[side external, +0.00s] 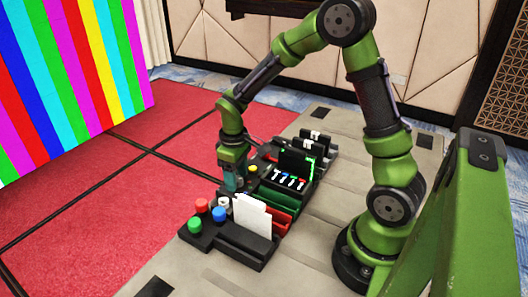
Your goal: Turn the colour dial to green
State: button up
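My gripper (231,181) points down over the left edge of the black control console (240,238), near its middle. The fingers are small and partly dark here, so I cannot tell whether they are open, shut or touching anything. I cannot make out a colour dial for certain; the gripper covers part of the console. A round yellow control (253,169) is just right of the gripper. Below the gripper are a whitish round control (224,202), a red knob (201,205), a blue knob (219,214) and a green knob (195,225).
A white card (251,217) stands upright in the console near the gripper. A video wall (70,75) with vertical coloured stripes stands at left. The red floor (110,205) between is clear.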

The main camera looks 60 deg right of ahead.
aim_at(238, 180)
notch_tip(238, 180, up, 17)
dwell(0.7)
jog(key=s+a+r+m+t+y, duration=0.1)
jog(key=s+a+m+t, duration=0.2)
jog(key=s, duration=0.4)
jog(key=s+a+r+m+t+y, duration=0.1)
jog(key=s+a+m+t, duration=0.1)
jog(key=s+t, duration=0.2)
jog(key=s, duration=0.3)
jog(key=shift+a+m, duration=0.4)
